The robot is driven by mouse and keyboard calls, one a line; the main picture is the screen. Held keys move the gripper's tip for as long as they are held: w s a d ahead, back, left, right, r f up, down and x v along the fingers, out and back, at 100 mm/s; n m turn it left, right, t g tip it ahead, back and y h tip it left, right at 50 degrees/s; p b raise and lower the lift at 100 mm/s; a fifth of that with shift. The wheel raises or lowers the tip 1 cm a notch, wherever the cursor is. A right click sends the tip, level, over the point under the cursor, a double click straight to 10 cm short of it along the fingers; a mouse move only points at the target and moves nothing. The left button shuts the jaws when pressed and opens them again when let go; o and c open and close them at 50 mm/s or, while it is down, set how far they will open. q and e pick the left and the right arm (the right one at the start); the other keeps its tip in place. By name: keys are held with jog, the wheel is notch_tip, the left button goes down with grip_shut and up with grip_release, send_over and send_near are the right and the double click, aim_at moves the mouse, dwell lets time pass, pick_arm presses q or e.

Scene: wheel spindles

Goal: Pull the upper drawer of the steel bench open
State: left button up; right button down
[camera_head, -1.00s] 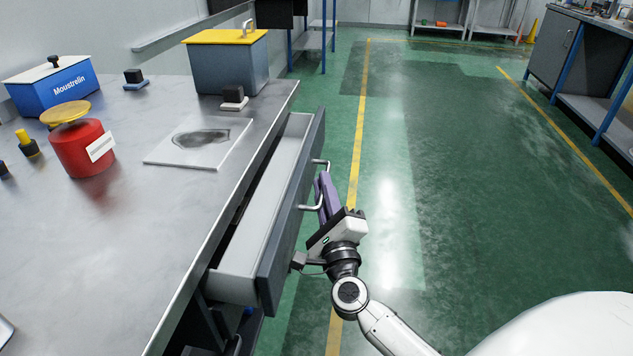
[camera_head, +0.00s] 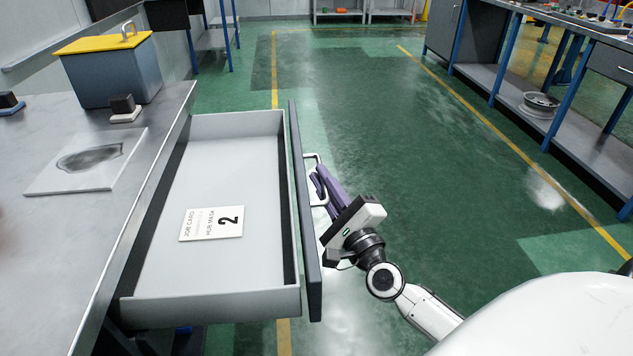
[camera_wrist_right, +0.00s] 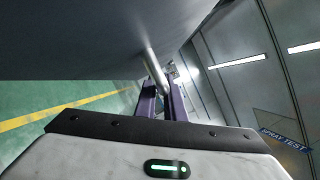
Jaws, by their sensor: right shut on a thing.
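The upper drawer (camera_head: 180,304) of the steel bench (camera_head: 40,250) stands well out from the bench, its light grey inside in view. Its dark front panel (camera_head: 305,225) faces right and carries a metal bar handle (camera_head: 310,158). My right gripper (camera_head: 322,188), with purple fingers, is shut on the handle from the right. In the right wrist view the fingers (camera_wrist_right: 162,104) sit either side of the handle's bar (camera_wrist_right: 155,70). My left gripper is not in view.
On the bench top are a grey box with a yellow lid (camera_head: 110,68), a small black-and-white block (camera_head: 124,108) and a white plate with a dark patch (camera_head: 88,160). Open green floor (camera_head: 400,120) lies right of the drawer. Another bench (camera_head: 560,130) stands at far right.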

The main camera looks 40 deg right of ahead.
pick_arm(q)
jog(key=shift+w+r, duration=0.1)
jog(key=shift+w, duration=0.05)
pick_arm(e)
jog(key=shift+f, duration=0.15)
jog(key=c, duration=2.1)
grip_release()
pick_arm(q)
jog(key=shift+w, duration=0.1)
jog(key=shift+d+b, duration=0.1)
jog(key=shift+b, duration=0.55)
pick_arm(e)
jog(key=v, duration=1)
jog(key=shift+s, duration=0.2)
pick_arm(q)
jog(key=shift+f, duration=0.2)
